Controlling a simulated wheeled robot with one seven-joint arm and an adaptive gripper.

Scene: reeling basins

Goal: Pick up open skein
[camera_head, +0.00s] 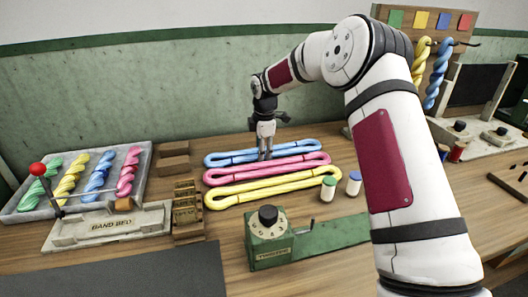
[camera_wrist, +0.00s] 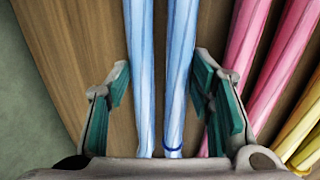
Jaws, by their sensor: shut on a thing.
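Three open skeins lie side by side on the wooden table as long flat loops: a blue skein (camera_head: 298,146), a pink skein (camera_head: 225,178) and a yellow skein (camera_head: 262,189). My gripper (camera_head: 265,154) points down at the middle of the blue skein, the farthest of the three. In the wrist view, the two strands of the blue skein (camera_wrist: 178,60) run between the teal finger pads, and my gripper (camera_wrist: 162,75) is shut on them. The pink skein (camera_wrist: 258,60) and yellow skein (camera_wrist: 304,130) lie to the right, outside the fingers. The exact contact is partly hidden.
A tray (camera_head: 146,158) of twisted skeins and a band bed (camera_head: 108,227) stand at left, beside small brown blocks (camera_head: 174,165). A green twister (camera_head: 270,245) and two small jars (camera_head: 328,188) are in front. Twisted skeins (camera_head: 437,75) hang at back right.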

